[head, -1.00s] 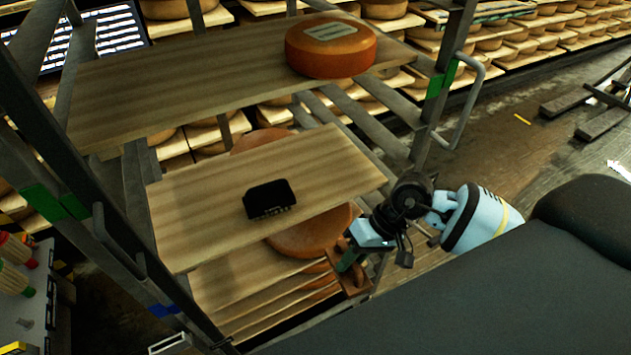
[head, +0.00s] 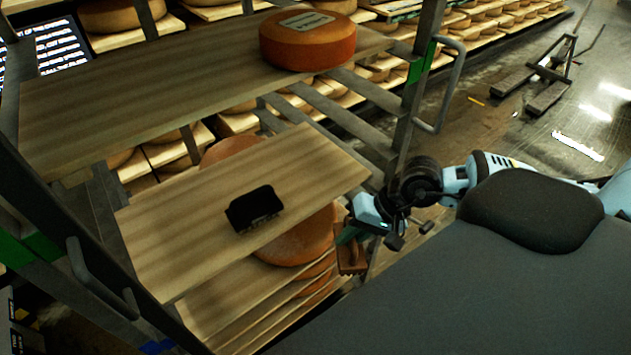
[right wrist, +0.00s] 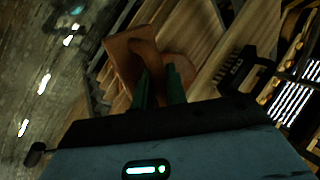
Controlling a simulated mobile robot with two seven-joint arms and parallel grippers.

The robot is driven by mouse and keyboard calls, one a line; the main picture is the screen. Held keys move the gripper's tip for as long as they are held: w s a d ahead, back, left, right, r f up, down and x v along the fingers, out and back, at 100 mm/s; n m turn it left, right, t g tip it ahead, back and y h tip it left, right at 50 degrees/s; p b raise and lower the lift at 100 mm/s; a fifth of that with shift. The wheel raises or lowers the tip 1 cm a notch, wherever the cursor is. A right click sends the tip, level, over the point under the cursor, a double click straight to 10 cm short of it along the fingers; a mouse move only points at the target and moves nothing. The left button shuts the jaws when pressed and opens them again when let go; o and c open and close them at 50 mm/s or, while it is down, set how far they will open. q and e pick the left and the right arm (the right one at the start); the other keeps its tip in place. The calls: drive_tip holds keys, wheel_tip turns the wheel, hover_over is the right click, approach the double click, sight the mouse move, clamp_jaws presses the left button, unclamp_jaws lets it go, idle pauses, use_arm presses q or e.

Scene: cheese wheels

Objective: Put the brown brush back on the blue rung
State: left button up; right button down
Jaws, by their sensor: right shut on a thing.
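The brown brush (head: 350,262) hangs in my right gripper (head: 350,237), just beyond the right end of the rack's lower boards. The green fingers are shut on it. In the right wrist view the brown brush (right wrist: 124,62) shows at the fingertips (right wrist: 160,80), partly hidden by them. A blue mark on the rack, the blue rung (head: 157,346), shows in part at the bottom left; the rest of it is hidden or out of frame. My left gripper is not in view.
A black brush-like object (head: 254,208) lies on the middle board (head: 180,245). A cheese wheel (head: 307,45) sits on the top board (head: 120,95), another below the middle board. Metal rack posts (head: 415,110) stand close to my right arm. Open floor lies at right.

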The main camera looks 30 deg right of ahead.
drive_tip(key=w+d+r+m+t+h+b, duration=0.2)
drive_tip(key=d+r+m+t+h+b, duration=0.4)
drive_tip(key=m, duration=0.5)
drive_tip(key=w, duration=0.6)
drive_tip(key=w+f+g, duration=0.1)
drive_tip(key=w, duration=0.5)
drive_tip(key=w+f+g, duration=0.1)
drive_tip(key=w, duration=0.5)
drive_tip(key=shift+a+f+y+p, duration=0.1)
drive_tip(key=shift+a+y+p, duration=0.2)
drive_tip(key=shift+p, duration=0.05)
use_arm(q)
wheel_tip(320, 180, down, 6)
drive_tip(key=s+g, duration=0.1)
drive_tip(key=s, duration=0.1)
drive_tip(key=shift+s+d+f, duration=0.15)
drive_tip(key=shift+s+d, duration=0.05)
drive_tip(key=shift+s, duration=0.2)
